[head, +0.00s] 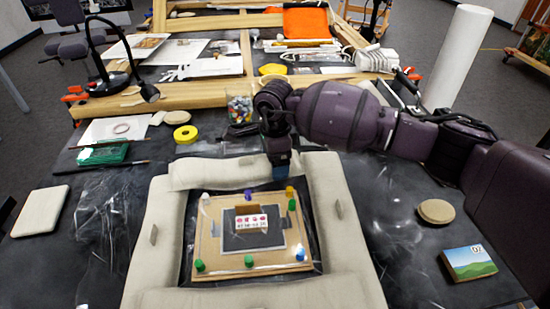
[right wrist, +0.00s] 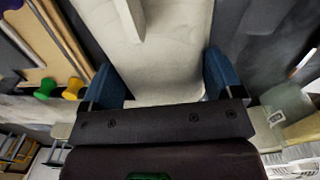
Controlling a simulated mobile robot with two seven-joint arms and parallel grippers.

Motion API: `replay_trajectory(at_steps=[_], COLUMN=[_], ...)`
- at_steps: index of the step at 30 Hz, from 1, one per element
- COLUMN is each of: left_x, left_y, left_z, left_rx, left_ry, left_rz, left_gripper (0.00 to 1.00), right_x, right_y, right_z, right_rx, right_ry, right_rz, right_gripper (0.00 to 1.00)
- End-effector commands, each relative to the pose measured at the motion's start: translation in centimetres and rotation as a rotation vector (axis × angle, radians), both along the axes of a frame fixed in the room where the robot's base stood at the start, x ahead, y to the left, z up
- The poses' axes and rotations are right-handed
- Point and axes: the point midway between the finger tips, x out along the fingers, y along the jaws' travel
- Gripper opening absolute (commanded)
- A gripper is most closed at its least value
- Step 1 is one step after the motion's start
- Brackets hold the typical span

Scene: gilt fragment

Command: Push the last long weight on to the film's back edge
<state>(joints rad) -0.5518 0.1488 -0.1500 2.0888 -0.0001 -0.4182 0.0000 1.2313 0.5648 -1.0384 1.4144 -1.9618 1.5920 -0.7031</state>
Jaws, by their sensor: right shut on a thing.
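Long cream weights lie around a board on the film, at the left (head: 150,262), right (head: 345,240) and front (head: 330,293). The back long weight (head: 215,174) lies across the back edge, between the side weights. My right gripper (head: 281,170) is down at the right part of this back weight. In the right wrist view its blue fingers (right wrist: 163,88) are shut on the cream weight (right wrist: 160,55). Clear film (head: 310,255) shows inside the frame of weights; its back edge is hidden. My left gripper is not in view.
The board (head: 212,255) bears coloured pegs and a small labelled block (head: 251,222). A yellow tape roll (head: 186,134) and a jar (head: 240,108) stand behind. A round disc (head: 436,211) and picture box (head: 468,263) lie right, a cream pad (head: 40,211) left.

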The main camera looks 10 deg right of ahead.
Motion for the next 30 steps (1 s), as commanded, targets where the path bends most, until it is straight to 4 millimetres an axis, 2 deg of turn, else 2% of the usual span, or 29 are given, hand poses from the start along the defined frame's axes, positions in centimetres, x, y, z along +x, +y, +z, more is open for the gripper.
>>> replay_trajectory(at_steps=[1, 2, 4, 14, 17, 22, 30], left_x=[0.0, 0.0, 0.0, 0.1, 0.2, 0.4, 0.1], left_y=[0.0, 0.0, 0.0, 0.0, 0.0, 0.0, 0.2], left_z=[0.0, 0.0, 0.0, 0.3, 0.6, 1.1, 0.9], left_rx=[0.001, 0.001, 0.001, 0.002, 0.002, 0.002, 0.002], left_ry=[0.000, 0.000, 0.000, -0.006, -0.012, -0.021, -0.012], left_rz=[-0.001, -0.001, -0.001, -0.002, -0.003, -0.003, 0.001], left_gripper=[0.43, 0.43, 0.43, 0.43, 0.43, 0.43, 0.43], right_x=[-0.1, -0.1, -0.1, 0.0, 0.1, 0.1, 0.2], right_y=[0.1, 0.1, 0.1, 0.0, 0.0, 0.1, 0.1], right_z=[-0.1, -0.1, -0.1, 0.5, 1.7, 4.8, 9.1], right_rx=[0.000, 0.000, 0.000, 0.000, 0.000, 0.000, -0.001], right_ry=[0.002, 0.002, 0.002, -0.001, -0.003, -0.005, -0.002], right_rz=[0.005, 0.005, 0.005, 0.003, 0.003, 0.003, 0.004], right_gripper=[0.49, 0.89, 1.00, 1.00, 1.00, 1.00, 1.00])
